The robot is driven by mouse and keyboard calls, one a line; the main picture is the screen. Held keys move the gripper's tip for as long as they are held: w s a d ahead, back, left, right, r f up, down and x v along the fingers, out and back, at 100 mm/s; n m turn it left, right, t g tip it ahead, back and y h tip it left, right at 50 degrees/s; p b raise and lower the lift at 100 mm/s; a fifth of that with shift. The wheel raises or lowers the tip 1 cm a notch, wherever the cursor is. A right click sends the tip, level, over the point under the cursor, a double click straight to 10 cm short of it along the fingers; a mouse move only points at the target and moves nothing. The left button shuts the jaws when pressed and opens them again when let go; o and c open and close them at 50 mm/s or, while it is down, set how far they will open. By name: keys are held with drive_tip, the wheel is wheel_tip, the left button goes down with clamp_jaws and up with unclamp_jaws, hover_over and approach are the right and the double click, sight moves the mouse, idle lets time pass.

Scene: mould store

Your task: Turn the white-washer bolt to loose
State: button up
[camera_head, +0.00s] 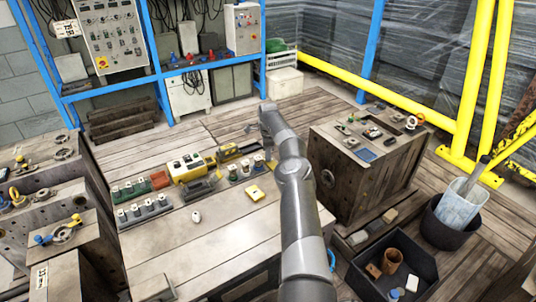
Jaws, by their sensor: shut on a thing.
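My arm (298,215) reaches up from the bottom of the head view across the wooden bench (190,255). Its far end is dark grey and bends near the back edge of the bench. I cannot make out the jaws or anything between them. Several bolts and clamps sit on the mould blocks at the left (40,183) and on the right block (352,178). The washer colours are too small to tell, so I cannot single out the white-washer bolt.
A black bin (422,266) and bucket (443,232) stand at right.

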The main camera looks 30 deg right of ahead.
drive_tip(key=n, duration=0.7)
drive_tip(key=shift+f, duration=0.25)
drive_tip(key=n, duration=0.4)
drive_tip(key=shift+s, duration=0.1)
drive_tip(key=shift+n, duration=1.8)
drive_tip(key=o, duration=1)
drive_tip(key=shift+r, duration=0.1)
drive_tip(key=shift+r, duration=0.15)
wheel_tip(320, 180, up, 11)
drive_tip(key=shift+f, duration=0.2)
